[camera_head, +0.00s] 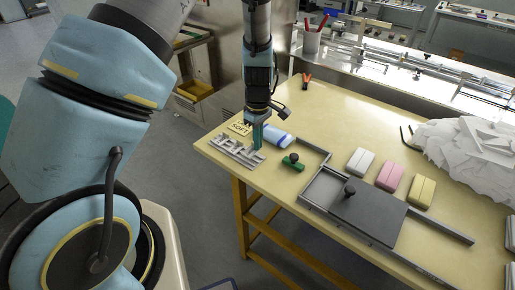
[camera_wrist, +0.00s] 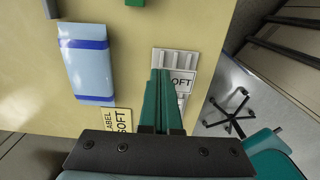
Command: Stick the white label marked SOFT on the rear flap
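My gripper (camera_head: 257,142) points down over the near left end of the table, above a grey ribbed rack (camera_head: 228,150). In the wrist view, its green fingers (camera_wrist: 161,76) are close together and partly cover a white label (camera_wrist: 182,80) reading "OFT", with its first letter hidden. That label shows over the rack (camera_wrist: 175,58); I cannot tell whether the fingers touch or hold it. A cream sign reading "LABEL SOFT" (camera_wrist: 117,121) lies left of the fingers. A pale blue and white pack (camera_wrist: 87,65) lies beyond the sign. I cannot make out which part is the rear flap.
A green block with a dark knob (camera_head: 292,162) stands right of the pack. A grey sliding plate in a frame (camera_head: 365,215) takes up the front middle. White (camera_head: 360,161), pink (camera_head: 391,176) and yellow (camera_head: 420,191) bars lie behind it. A white crumpled heap (camera_head: 470,150) is at right.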

